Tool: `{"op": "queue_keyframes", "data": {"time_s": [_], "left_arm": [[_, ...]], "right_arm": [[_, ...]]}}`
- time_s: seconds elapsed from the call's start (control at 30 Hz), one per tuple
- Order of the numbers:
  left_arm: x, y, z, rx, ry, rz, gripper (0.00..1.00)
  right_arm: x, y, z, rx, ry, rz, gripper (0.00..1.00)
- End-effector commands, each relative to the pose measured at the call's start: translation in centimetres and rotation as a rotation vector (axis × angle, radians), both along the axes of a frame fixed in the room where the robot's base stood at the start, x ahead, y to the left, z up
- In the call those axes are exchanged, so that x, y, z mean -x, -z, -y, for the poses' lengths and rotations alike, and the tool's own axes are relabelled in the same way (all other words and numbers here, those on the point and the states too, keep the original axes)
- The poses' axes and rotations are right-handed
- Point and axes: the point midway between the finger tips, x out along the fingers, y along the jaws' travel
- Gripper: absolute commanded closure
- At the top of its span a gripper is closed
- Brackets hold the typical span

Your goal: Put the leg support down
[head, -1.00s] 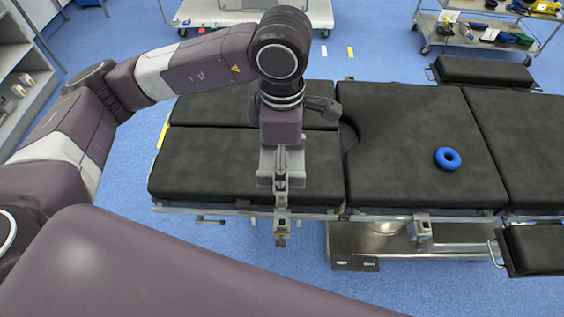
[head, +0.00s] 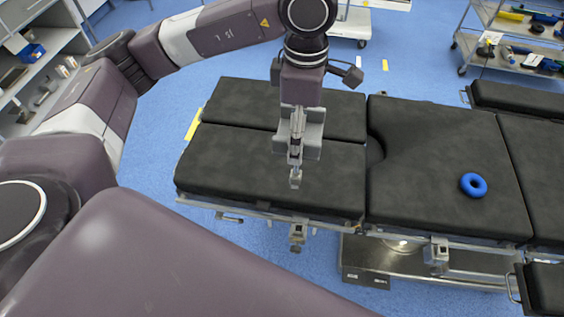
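The leg end of the operating table has two black padded leg sections side by side, the near one (head: 235,165) and the far one (head: 240,105). Both lie about flat, roughly level with the seat section (head: 440,150). I cannot tell which part is the leg support. My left gripper (head: 296,178) points down over the near leg pad, close to its front half. It looks narrow from this side, and I cannot tell whether its fingers are apart or hold anything. A metal clamp (head: 297,235) sits on the side rail below the near pad. My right gripper is not in view.
A blue ring (head: 473,185) lies on the seat section. Another rail clamp (head: 437,252) and the metal table base (head: 400,262) are at the front. Shelves (head: 40,75) stand at the left, a trolley (head: 525,45) at the back right. Blue floor is clear behind the leg end.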

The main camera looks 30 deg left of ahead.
Motion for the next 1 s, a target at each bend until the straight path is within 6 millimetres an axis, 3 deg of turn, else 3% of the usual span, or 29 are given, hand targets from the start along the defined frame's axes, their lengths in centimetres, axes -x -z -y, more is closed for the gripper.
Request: {"op": "queue_keyframes", "data": {"time_s": [0.03, 0.2, 0.4, 0.5, 0.67, 1.0], "left_arm": [[-1.7, -1.4, -1.9, 0.001, -0.016, 0.005, 0.57], [-5.7, -5.5, -7.7, 0.002, -0.017, 0.006, 0.57], [-7.8, -9.2, -12.9, 0.003, -0.010, 0.004, 0.57], [-8.2, -10.2, -14.3, 0.001, -0.006, 0.002, 0.57], [-8.3, -9.3, -14.9, 0.002, -0.001, -0.003, 0.57], [-8.2, -3.2, -15.0, 0.000, -0.002, -0.006, 0.57]], "right_arm": [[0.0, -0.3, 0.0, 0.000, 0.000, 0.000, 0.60], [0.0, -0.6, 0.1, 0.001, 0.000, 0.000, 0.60], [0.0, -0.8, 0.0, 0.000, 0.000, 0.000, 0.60], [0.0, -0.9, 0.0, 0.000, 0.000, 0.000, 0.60], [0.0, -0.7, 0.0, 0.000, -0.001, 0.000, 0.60], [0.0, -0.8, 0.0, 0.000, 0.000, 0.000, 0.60]]}}
